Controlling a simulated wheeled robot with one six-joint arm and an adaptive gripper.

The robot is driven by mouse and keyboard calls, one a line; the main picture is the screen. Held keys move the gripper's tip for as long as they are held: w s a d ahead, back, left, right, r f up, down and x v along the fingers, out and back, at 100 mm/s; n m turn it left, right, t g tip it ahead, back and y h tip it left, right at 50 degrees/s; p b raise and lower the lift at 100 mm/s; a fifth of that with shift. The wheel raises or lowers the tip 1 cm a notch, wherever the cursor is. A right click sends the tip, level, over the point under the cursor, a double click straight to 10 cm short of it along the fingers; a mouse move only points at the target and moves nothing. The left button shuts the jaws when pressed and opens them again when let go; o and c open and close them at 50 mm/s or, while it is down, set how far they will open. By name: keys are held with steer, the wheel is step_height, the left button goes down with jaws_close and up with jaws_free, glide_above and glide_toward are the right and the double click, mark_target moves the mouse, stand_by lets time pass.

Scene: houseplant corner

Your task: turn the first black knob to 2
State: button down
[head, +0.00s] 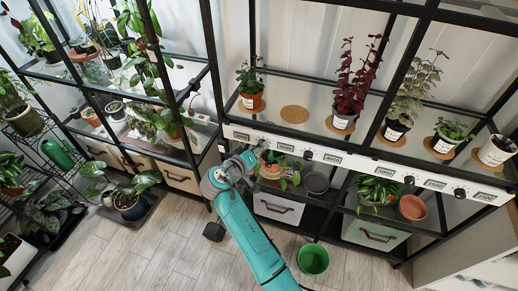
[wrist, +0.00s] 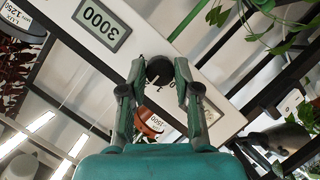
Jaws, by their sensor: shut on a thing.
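In the wrist view the black knob (wrist: 159,70) sits on a white panel strip (wrist: 150,38), between the two fingertips of my gripper (wrist: 160,80). The fingers are closed around it from both sides. A grey display reading 3000 (wrist: 97,20) is beside it, upside down in this view. In the head view my gripper (head: 258,152) reaches the strip at its left part, between the first two displays, and hides the knob there. The knob's pointer and scale marks are too small to read.
More black knobs, such as one to the right (head: 308,155), sit along the same strip. Potted plants stand on the glass shelf above, including a dark red one (head: 350,90). A leafy pot (head: 278,172) and a grey pot (head: 316,183) are close below my gripper. A green bucket (head: 313,260) stands on the floor.

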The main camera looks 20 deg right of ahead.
steer(key=c, duration=0.8)
jaws_free()
steer(key=shift+c, duration=0.2)
steer(key=v, duration=1.2)
steer(key=shift+f, duration=0.1)
